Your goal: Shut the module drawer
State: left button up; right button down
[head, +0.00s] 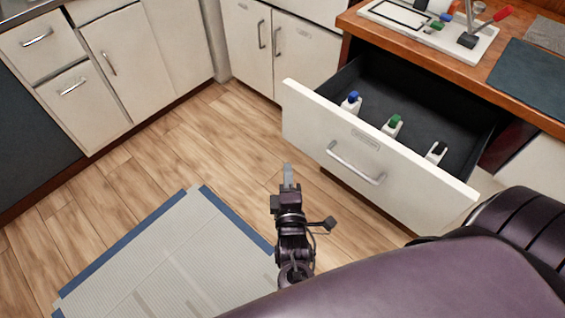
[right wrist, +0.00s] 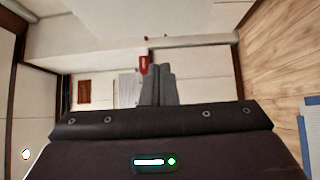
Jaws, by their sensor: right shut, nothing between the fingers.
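The module drawer (head: 370,166) stands pulled well out below the wooden counter. It has a white front, a bar handle (head: 355,164) and a dark inside. Three white modules stand in it behind the front: one with a blue top (head: 351,101), one with a green top (head: 392,125) and one with a dark top (head: 435,152). My right gripper (head: 288,172) is shut and empty, left of the handle and apart from it in the picture. Its closed fingers (right wrist: 158,84) also show in the right wrist view. My left gripper is out of view.
The wooden counter (head: 505,68) above the drawer holds a white tray (head: 483,45) with small parts and a dark mat (head: 530,78). White cabinets (head: 120,60) line the back left. A grey mat with blue edges (head: 170,255) lies on the otherwise clear wood floor.

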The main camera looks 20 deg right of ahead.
send_near(296, 127)
jog(key=w+a, duration=0.1)
jog(key=w, duration=0.4)
jog(key=shift+w+d, duration=0.1)
jog(key=shift+d, duration=0.95)
jog(key=shift+w+d, duration=0.2)
jog(key=shift+d, duration=0.3)
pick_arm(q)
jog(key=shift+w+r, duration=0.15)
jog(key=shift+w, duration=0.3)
pick_arm(e)
jog(key=shift+d, duration=0.15)
